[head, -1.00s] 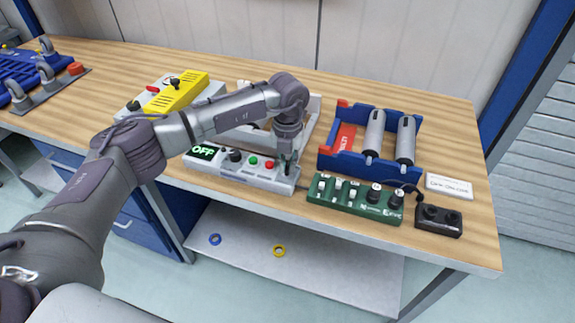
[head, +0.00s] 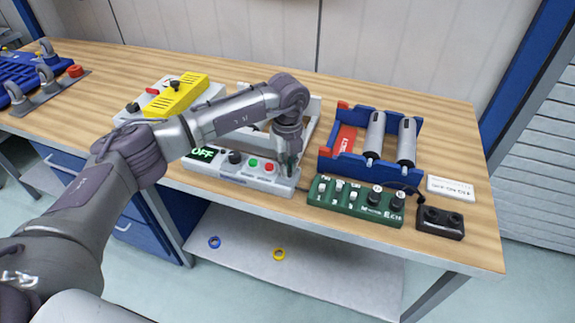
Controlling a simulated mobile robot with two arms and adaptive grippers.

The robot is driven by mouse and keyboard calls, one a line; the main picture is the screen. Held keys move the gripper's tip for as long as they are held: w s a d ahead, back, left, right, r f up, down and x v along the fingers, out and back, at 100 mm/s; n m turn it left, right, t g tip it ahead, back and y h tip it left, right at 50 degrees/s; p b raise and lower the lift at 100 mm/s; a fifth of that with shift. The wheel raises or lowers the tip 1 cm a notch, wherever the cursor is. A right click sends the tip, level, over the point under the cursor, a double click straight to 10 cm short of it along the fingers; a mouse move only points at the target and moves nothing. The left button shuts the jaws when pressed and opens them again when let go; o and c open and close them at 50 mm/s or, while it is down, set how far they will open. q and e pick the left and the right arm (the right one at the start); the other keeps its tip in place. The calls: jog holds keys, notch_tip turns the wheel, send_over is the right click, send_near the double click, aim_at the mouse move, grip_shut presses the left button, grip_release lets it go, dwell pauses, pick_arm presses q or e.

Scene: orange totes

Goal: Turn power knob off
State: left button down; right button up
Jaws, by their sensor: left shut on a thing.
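A grey control box (head: 228,181) stands near the front edge of the bench. Its display (head: 202,154) reads "OFF" in green. A black knob (head: 235,157) sits right of the display, then a green button (head: 253,162) and a red button (head: 269,167). My left arm reaches over the box. My left gripper (head: 289,168) points down at the box's right end, right of the red button. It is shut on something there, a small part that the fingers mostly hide. My right gripper is not in view.
A green switch box (head: 354,208) with switches and knobs stands to the right, with a black two-socket box (head: 440,222) beyond it. A blue rack (head: 340,160) with two grey cylinders stands behind. A yellow-topped box (head: 178,94) is at the back left.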

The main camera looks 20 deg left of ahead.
pick_arm(q)
jog(key=shift+w+r, duration=0.1)
dwell(0.3)
jog(key=c, duration=1.2)
grip_release()
notch_tip(320, 180, up, 12)
jog(key=shift+f, duration=0.1)
